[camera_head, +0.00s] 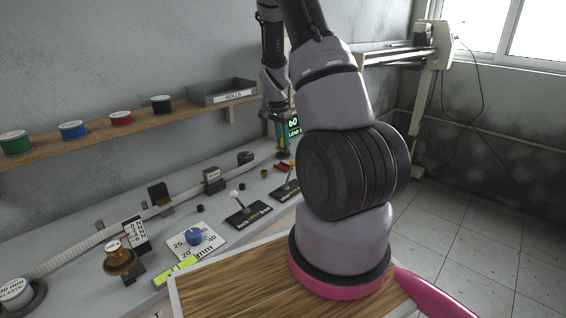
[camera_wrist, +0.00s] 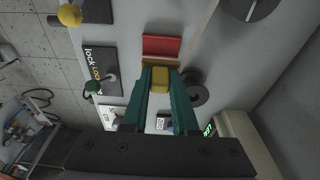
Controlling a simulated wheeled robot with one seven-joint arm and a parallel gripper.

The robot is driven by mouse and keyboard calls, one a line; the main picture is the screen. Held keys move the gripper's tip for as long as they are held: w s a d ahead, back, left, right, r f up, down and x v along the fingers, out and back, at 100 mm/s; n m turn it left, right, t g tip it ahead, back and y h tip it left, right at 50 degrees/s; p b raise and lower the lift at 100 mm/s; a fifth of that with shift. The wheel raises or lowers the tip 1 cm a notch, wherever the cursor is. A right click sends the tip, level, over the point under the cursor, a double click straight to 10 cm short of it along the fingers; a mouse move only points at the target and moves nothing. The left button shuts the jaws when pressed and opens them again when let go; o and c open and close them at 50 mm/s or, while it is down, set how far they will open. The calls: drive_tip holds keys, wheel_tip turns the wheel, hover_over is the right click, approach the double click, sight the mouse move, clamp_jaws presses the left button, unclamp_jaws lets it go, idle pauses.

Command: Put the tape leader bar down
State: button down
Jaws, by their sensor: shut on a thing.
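My gripper (camera_wrist: 160,76) has teal fingers and is shut on a small yellow block, which I take to be the tape leader bar (camera_wrist: 160,80). The block sits between the fingertips in the wrist view. A brown-orange edge and a red piece (camera_wrist: 161,45) lie just beyond the fingertips. I cannot tell whether the block touches the surface below. In the head view my gripper (camera_head: 282,145) is over the far end of the grey bench, above a red piece (camera_head: 284,167).
A dark round part (camera_wrist: 195,90) is close right of the fingers. Levers on black plates, one marked "lock" (camera_head: 248,215), stand along the bench's near side. A lit display (camera_head: 293,127) is behind my gripper. A shelf (camera_head: 130,126) with spools and a tray runs along the wall.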

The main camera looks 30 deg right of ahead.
sight(282, 151)
drive_tip(key=shift+f, duration=3.45)
drive_tip(key=c, duration=0.7)
unclamp_jaws()
drive_tip(key=shift+f, duration=0.1)
